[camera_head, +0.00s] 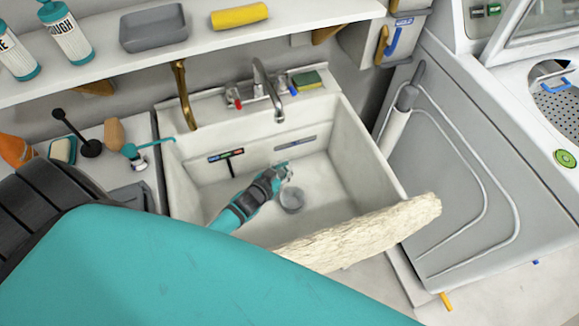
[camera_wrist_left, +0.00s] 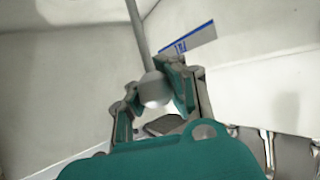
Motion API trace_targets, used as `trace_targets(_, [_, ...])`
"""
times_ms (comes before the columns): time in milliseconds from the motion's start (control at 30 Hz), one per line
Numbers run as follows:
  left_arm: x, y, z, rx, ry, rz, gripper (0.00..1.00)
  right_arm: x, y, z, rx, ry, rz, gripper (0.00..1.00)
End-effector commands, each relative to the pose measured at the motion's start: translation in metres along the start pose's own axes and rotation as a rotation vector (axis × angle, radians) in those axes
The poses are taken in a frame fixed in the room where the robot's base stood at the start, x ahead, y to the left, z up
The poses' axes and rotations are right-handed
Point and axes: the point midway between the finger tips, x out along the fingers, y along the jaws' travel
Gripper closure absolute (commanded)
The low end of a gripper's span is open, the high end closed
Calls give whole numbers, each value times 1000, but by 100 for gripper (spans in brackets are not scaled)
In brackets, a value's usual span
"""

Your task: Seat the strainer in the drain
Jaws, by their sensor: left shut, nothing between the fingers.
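A round grey piece (camera_head: 291,200) lies on the floor of the white sink (camera_head: 330,192) in the head view. I cannot tell whether it is the strainer, the drain, or one in the other. My left gripper (camera_head: 284,172) is low inside the sink, just beyond and slightly left of that piece. It is shut with nothing held. In the left wrist view, my left gripper (camera_wrist_left: 158,100) has a grey rod with a rounded pale end (camera_wrist_left: 154,88) in line with its fingers; I cannot tell what this is. My right gripper is not in view.
The faucet (camera_head: 265,88) hangs over the sink's back. A sponge (camera_head: 306,80) is on the back ledge. Brushes and a plunger (camera_head: 90,147) stand at left; a shelf (camera_head: 120,65) runs above.

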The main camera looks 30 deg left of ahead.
Motion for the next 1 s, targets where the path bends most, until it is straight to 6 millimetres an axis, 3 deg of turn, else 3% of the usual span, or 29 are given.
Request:
trace_targets(67, [1,0,2,0,-1,0,100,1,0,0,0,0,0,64])
trace_targets(367, [0,0,1,0,-1,0,64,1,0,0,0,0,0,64])
trace_targets(733, [-8,0,3,1,-3,0,64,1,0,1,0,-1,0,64])
trace_targets(1000, [-61,0,3,0,-4,0,64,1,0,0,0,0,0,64])
